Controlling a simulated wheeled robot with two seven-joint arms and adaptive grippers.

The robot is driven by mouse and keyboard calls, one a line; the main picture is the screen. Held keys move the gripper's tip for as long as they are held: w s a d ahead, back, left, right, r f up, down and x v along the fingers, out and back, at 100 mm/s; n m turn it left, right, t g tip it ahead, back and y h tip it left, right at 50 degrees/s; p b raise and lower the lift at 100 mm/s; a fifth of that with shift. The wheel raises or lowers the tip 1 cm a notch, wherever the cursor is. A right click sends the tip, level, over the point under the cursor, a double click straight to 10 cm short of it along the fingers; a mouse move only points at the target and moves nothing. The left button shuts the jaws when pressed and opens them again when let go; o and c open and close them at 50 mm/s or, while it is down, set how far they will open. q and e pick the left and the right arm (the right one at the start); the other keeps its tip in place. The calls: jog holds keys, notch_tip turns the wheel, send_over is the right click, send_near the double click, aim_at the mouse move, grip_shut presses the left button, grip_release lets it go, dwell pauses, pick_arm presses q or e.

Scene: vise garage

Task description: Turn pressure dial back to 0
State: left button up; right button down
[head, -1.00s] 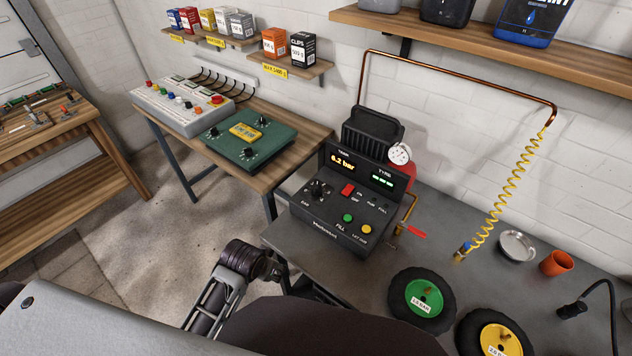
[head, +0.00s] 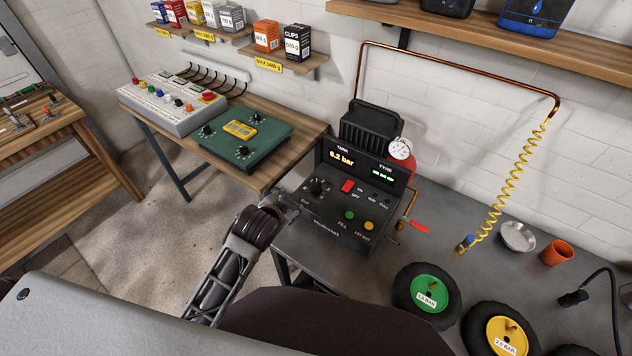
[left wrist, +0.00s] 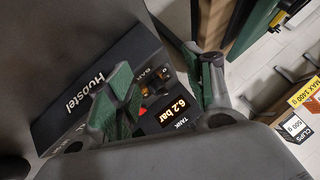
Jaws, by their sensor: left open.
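The pressure dial (head: 317,187) is a black round knob at the left of the black compressor's (head: 335,225) sloped front panel. The tank display (head: 342,157) above it reads 6.2 bar. My left gripper (head: 292,202) is at the panel's left edge, just left of the dial. In the left wrist view its two green-padded fingers (left wrist: 165,88) are spread open, with nothing held. The dial area by the BAR label shows between them, partly hidden by the fingers; contact cannot be told. My right gripper is out of view.
A red switch (head: 347,186), a green button (head: 350,215) and a yellow button (head: 369,225) are right of the dial. A red-handled valve (head: 418,226) sticks out at the compressor's right side. A green box (head: 241,140) stands on the wooden bench to the left.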

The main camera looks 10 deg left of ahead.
pick_arm(q)
jog(key=w+d+r+m+t+h, duration=0.5)
jog(key=d+r+m, duration=0.3)
jog(key=r, duration=0.4)
jog(key=w+d+r+m+t+h, duration=0.35)
jog(key=w+d+r+m, duration=0.35)
jog(key=r, duration=0.5)
jog(key=s+d+r+m+g+h, duration=0.1)
jog(key=s+d+m+g+h, duration=0.35)
jog(key=m, duration=0.55)
jog(key=s+d+r+m+g+h, duration=0.2)
jog(key=d+m+g+h, duration=0.25)
jog(key=d+m, duration=0.45)
jog(key=s+d+r+m+g+h, duration=0.1)
jog(key=s+d+m+g+h, duration=0.3)
jog(key=m, duration=0.7)
jog(key=a+f+m+g+y, duration=0.4)
jog(key=f+m+g+y, duration=0.3)
jog(key=f+m+y, duration=0.6)
jog(key=w+a+f+m+t+y, duration=0.1)
jog(key=w+a+f+m+y, duration=0.1)
jog(key=a, duration=0.9)
jog(key=w+a+f+m+t+y, duration=0.1)
jog(key=w+a+m+y, duration=0.4)
jog(key=w+a, duration=0.3)
jog(key=a+y, duration=0.1)
jog(key=a, duration=0.2)
jog(key=shift+w+f, duration=0.15)
jog(key=shift+f, duration=0.2)
